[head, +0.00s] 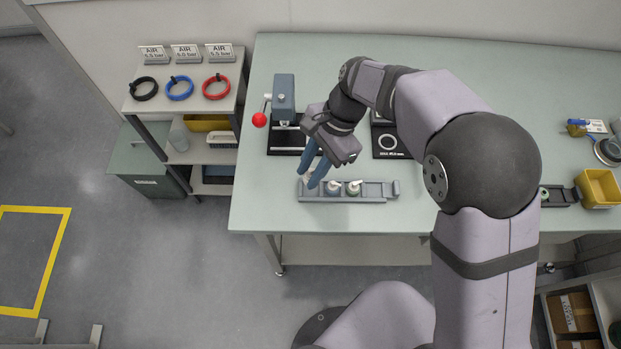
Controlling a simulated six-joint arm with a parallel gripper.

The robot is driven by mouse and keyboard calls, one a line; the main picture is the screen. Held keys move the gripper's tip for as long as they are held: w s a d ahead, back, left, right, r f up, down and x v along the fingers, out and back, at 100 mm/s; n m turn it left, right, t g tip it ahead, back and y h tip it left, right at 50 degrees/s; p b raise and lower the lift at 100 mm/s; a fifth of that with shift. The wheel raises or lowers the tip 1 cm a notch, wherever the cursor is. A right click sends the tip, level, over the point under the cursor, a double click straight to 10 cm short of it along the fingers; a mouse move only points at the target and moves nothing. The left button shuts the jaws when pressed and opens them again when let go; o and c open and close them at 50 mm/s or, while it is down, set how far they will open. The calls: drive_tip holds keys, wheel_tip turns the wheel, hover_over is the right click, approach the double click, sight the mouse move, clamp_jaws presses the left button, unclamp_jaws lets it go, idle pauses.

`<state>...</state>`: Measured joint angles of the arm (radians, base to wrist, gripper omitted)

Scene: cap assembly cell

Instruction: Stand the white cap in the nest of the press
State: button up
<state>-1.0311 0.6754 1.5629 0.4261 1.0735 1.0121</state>
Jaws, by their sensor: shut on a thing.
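My gripper (310,178) points down and left, with its blue fingers over the left end of the grey tray (374,199). It is shut on a small whitish thing, which looks like the white cap (307,178); the fingers hide most of it. I cannot tell whether it is clear of the tray. The press (284,97) stands behind, up and left of my gripper, with a red ball on its lever (260,120). Its dark base (284,148) is partly hidden by my arm, and I cannot make out the nest clearly.
A dark plate with a white ring (388,144) lies right of my gripper. A shelf with coloured hoses (180,89) stands left of the table. The table's front left is clear.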

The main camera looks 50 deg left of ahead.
drive_tip(key=shift+w+r+b, duration=0.1)
drive_tip(key=shift+r+b, duration=0.25)
drive_tip(key=shift+r, duration=1.75)
drive_tip(key=shift+w+d+f, duration=0.1)
drive_tip(key=shift+d+f, duration=0.05)
drive_tip(key=shift+f, duration=0.05)
drive_tip(key=w+a+m+t+y, duration=0.3)
drive_tip(key=w+a+m, duration=0.6)
drive_tip(key=w+m, duration=0.2)
drive_tip(key=shift+a+r+m, duration=0.15)
drive_tip(key=shift+r+m, duration=0.15)
drive_tip(key=shift+m, duration=0.2)
drive_tip(key=shift+w+f+b, duration=0.1)
drive_tip(key=shift+f+b, duration=0.1)
drive_tip(key=shift+b, duration=0.15)
wheel_tip(320, 180, down, 4)
drive_tip(key=b, duration=0.4)
drive_tip(key=shift+r+b, duration=0.1)
drive_tip(key=shift+b, duration=0.2)
drive_tip(key=shift+f, duration=1.25)
